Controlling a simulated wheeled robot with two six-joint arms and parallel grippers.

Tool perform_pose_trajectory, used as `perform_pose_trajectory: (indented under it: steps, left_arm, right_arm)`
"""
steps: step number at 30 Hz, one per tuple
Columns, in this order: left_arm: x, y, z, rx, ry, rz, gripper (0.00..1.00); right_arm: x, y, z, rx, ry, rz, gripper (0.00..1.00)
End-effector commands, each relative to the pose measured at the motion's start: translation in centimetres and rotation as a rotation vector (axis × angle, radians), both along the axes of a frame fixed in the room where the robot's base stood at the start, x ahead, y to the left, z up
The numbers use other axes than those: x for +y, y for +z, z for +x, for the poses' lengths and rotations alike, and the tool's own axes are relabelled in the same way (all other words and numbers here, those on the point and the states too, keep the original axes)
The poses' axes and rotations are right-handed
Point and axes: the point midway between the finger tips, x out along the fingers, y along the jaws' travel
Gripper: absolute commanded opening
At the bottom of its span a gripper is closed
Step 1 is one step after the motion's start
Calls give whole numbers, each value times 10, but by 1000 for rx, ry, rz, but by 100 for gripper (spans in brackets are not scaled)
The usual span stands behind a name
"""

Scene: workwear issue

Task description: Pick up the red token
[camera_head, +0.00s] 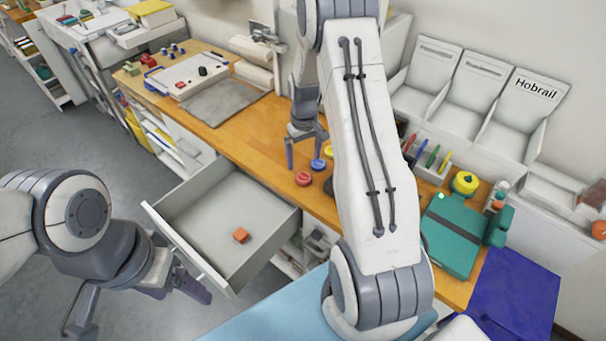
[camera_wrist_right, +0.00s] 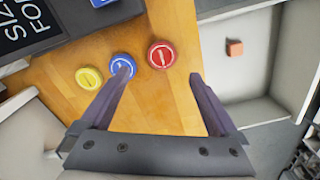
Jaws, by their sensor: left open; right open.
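The red token (camera_head: 303,179) lies flat on the wooden counter, near the edge by the open drawer. It also shows in the right wrist view (camera_wrist_right: 161,54), just ahead of the gap between my right fingertips. My right gripper (camera_head: 304,161) is open and empty above the counter; it also shows in its wrist view (camera_wrist_right: 160,80). Its left finger overlaps the blue token (camera_wrist_right: 123,62) in that view; contact cannot be told. The yellow token (camera_wrist_right: 88,77) lies further left. My left gripper (camera_head: 136,308) is open and empty, low at the left beside the drawer.
An open grey drawer (camera_head: 196,205) sticks out from the counter (camera_head: 260,140), with an orange-red block (camera_head: 240,235) inside. A teal case (camera_head: 450,238) and a yellow round object (camera_head: 465,183) stand at the right. White bins (camera_head: 480,90) line the back.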

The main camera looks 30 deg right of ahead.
Motion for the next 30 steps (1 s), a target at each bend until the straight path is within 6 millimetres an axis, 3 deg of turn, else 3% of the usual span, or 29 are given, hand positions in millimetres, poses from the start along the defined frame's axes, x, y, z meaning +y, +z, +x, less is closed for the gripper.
perform_pose_trajectory:
  steps: [10, 18, 27, 28, 30]
  left_arm:
    - [0, 17, 0, 0, -1, 0, 78]
    - [0, 34, 0, 0, -5, 0, 78]
    - [0, 34, 0, 0, -5, 0, 78]
    - [0, 34, 0, 0, -5, 0, 78]
    - [0, 34, 0, 0, -5, 0, 78]
  right_arm:
    - [3, -30, -2, 3, 1, 1, 96]
    - [4, -65, -4, 3, 1, 1, 96]
    - [3, -72, -3, -2, 0, 0, 96]
    - [3, -72, -3, -1, 0, 0, 92]
    - [3, -72, -3, -1, 0, 0, 66]
